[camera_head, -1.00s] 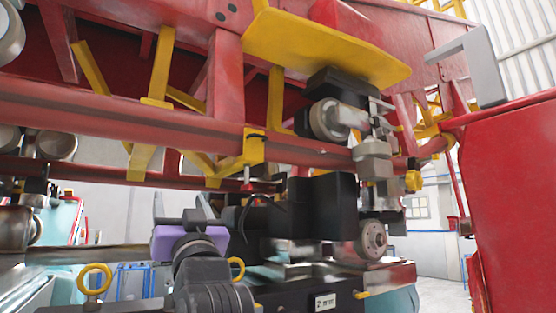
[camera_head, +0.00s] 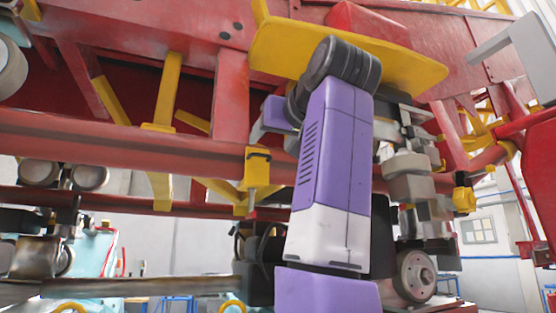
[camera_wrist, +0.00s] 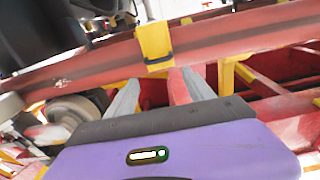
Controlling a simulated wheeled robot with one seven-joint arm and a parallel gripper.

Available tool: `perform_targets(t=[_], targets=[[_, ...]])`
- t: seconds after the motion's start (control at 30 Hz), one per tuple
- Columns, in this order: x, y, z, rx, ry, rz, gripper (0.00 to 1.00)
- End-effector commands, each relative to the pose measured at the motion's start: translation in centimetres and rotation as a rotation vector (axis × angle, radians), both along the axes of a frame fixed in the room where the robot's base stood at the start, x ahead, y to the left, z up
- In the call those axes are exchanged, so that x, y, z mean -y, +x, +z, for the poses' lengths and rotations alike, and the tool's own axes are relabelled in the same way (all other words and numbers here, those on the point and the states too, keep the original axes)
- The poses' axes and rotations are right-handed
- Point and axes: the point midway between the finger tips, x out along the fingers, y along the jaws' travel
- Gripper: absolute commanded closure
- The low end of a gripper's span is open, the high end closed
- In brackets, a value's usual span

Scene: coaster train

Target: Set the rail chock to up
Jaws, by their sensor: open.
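A yellow block with a dark band, which looks like the rail chock (camera_head: 258,163), sits on the long red rail, with a pin below it. The wrist view also shows a yellow block with a dark band (camera_wrist: 154,45) on a red rail, ahead of my fingers. My gripper (camera_wrist: 160,77) is open, its two grey fingers apart with nothing between them. In the head view my raised purple and white arm covers the rail right of the yellow block. I cannot tell the chock's setting.
The red rail (camera_head: 110,135) runs across the head view. A yellow plate (camera_head: 420,75) hangs above my arm. Wheels and grey metal parts (camera_head: 408,185) stand close on the right. Yellow struts (camera_head: 165,95) rise at the left. Some open space shows below the rail at left.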

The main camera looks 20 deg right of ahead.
Motion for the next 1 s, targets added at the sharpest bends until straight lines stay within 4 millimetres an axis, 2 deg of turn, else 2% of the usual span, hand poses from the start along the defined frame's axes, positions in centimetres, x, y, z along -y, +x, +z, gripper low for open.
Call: perform_targets(t=[0.1, 0.23, 0.5, 0.7, 1.0], targets=[[-0.2, 0.0, -1.1, -0.047, -0.008, 0.006, 0.38], [-0.2, 1.0, -1.2, -0.061, -0.012, 0.008, 0.38], [-0.2, 5.1, -1.1, -0.059, -0.012, 0.008, 0.38], [-0.2, 7.2, -1.2, -0.057, -0.011, 0.008, 0.38], [-0.2, 7.8, -1.4, -0.054, -0.011, 0.007, 0.38]])
